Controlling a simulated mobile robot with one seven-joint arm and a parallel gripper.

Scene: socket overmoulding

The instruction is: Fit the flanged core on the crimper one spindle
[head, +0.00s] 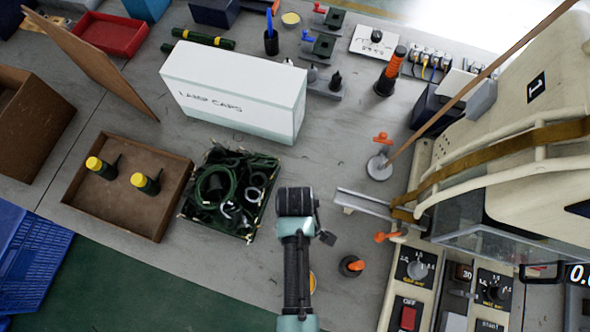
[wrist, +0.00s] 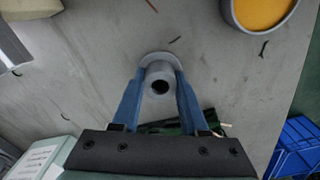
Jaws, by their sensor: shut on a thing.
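The flanged core (wrist: 158,72) is a grey sleeve with a wide round flange and a dark bore, seen from above in the wrist view. My gripper (wrist: 160,82) is shut on it, with one blue finger on each side; the flange is on the far side of the fingertips. The grey table lies behind it. In the head view my wrist hides the fingers and the core. Crimper one (head: 525,150) is the cream machine marked 1 at the right, apart from my gripper. I cannot tell which part is its spindle.
A dark crate of rings and loops (head: 235,190) is just left of my wrist. The white lamp caps box (head: 230,95) stands behind. A metal rail (head: 365,205) and orange-topped pieces (head: 352,265) lie between my arm and the machine. An orange-filled cup (wrist: 262,10) shows in the wrist view.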

